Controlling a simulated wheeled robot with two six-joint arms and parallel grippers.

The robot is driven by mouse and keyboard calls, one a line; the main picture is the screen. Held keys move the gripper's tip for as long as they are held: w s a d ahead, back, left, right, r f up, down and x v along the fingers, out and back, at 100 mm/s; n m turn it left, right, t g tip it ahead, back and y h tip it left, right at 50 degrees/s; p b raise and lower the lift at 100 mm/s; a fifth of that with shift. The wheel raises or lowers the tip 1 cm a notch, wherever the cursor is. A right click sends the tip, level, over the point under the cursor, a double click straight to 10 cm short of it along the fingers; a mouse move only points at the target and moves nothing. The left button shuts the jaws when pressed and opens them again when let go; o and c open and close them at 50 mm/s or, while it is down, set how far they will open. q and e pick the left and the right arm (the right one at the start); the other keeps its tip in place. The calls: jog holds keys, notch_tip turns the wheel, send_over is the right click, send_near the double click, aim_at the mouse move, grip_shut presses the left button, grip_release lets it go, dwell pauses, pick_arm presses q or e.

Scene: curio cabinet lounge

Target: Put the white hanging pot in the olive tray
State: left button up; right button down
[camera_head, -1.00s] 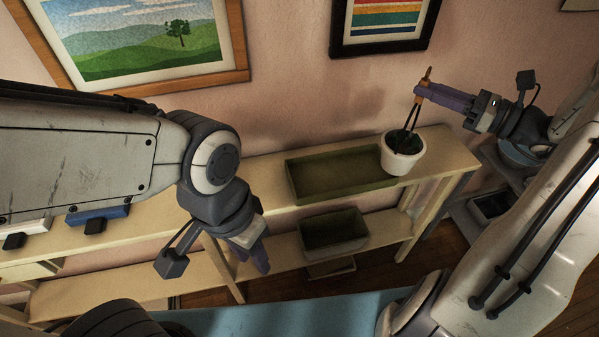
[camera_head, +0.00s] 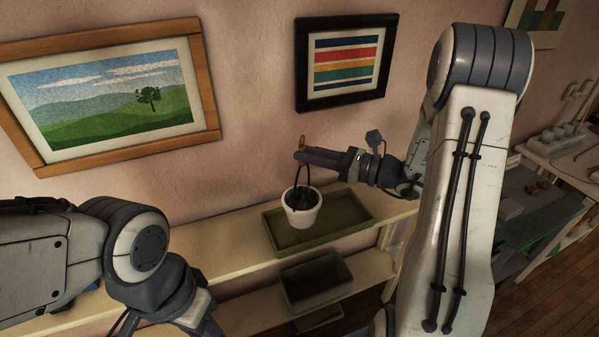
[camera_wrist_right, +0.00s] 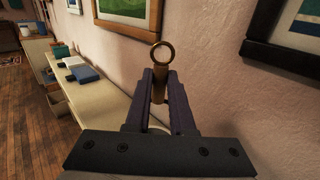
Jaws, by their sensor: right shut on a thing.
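The white hanging pot (camera_head: 301,212) has dark hanging straps that rise to a brown ring (camera_head: 302,142). My right gripper (camera_head: 301,156) is shut on the hanger just below the ring. In the right wrist view the ring (camera_wrist_right: 162,52) stands up between the fingertips (camera_wrist_right: 159,76), and the pot is mostly hidden below. The olive tray (camera_head: 345,215) lies on the upper shelf. The pot appears over the left part of the tray; I cannot tell whether it touches the tray floor. My left gripper (camera_head: 208,326) is low at the left, partly cut off, its jaws unclear.
A dark green bin (camera_head: 316,283) stands on the lower shelf below the tray. The upper shelf (camera_head: 225,245) left of the tray is bare. Framed pictures (camera_head: 343,62) hang on the wall behind. Blue and white items (camera_wrist_right: 78,68) stand along the shelf in the right wrist view.

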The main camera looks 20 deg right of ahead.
jog(key=shift+w+a+f, duration=0.15)
jog(key=shift+a+f, duration=0.2)
jog(key=shift+f, duration=0.55)
jog(key=shift+w+a+f, duration=0.1)
jog(key=shift+a+f, duration=0.3)
jog(key=shift+f, duration=0.45)
jog(key=shift+w+a+f, duration=0.15)
jog(key=shift+a+f, duration=0.2)
jog(key=shift+f, duration=0.55)
jog(key=c, duration=0.8)
grip_release()
jog(key=shift+f, duration=0.15)
jog(key=shift+o, duration=0.2)
